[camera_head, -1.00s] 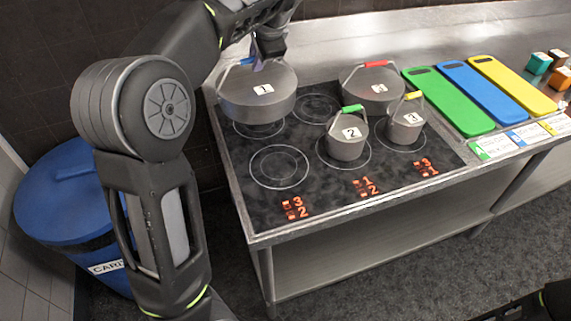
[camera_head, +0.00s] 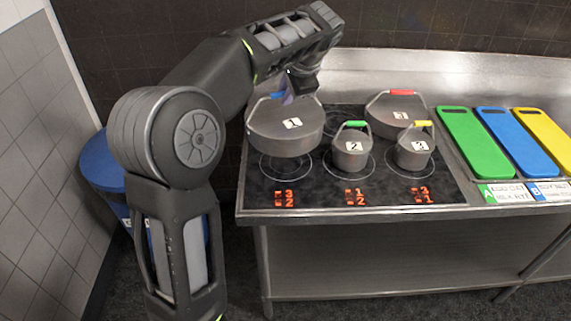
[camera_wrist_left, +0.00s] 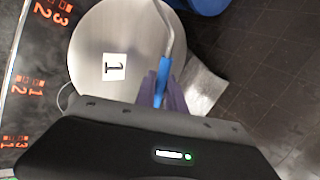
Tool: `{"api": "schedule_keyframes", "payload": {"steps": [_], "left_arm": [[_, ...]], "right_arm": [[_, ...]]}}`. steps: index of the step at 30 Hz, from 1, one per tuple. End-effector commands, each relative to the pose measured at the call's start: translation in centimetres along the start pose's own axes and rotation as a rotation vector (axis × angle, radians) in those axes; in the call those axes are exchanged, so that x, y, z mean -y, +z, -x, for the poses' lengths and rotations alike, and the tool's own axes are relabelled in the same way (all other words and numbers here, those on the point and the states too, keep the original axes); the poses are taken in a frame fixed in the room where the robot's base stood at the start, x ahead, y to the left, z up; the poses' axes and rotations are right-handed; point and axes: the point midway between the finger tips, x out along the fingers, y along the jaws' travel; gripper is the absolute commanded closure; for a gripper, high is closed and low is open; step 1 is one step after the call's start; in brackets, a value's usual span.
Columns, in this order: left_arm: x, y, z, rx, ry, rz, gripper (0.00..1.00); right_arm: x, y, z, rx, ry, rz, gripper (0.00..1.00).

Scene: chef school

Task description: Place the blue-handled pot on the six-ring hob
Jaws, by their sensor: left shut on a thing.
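The blue-handled pot (camera_head: 300,138) is a wide grey pot with a lid and a "1" label. It is over the left rear part of the six-ring hob (camera_head: 322,190), a black glass top with red displays. I cannot tell whether its base touches the glass. My left gripper (camera_head: 289,94) is shut on its blue handle from above. In the left wrist view, the purple fingers (camera_wrist_left: 162,90) clasp the blue grip (camera_wrist_left: 160,72), with the pot's lid (camera_wrist_left: 90,45) beside it. My right gripper is not in view.
A green-handled pot (camera_head: 351,158) and a yellow-handled pot (camera_head: 413,160) stand to the right on the hob, with a red-handled pot (camera_head: 390,122) behind them. Green (camera_head: 475,145), blue (camera_head: 515,140) and yellow boards lie on the counter further right. A blue bin (camera_head: 98,165) stands at left.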

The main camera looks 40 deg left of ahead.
Motion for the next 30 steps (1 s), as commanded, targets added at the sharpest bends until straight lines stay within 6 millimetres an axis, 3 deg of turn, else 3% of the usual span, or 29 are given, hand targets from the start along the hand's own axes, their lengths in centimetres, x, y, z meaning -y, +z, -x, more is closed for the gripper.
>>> {"api": "schedule_keyframes", "payload": {"steps": [5, 16, 30], "left_arm": [[-0.2, -0.1, -0.3, -0.002, -0.002, -0.001, 1.00], [-3.2, -0.1, -4.8, -0.002, -0.002, -0.003, 1.00], [-4.0, -0.1, -5.9, -0.002, -0.001, -0.002, 1.00]], "right_arm": [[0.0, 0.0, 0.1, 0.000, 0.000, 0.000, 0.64], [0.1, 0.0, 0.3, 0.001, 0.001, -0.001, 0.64], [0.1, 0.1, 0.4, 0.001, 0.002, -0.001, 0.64]]}}
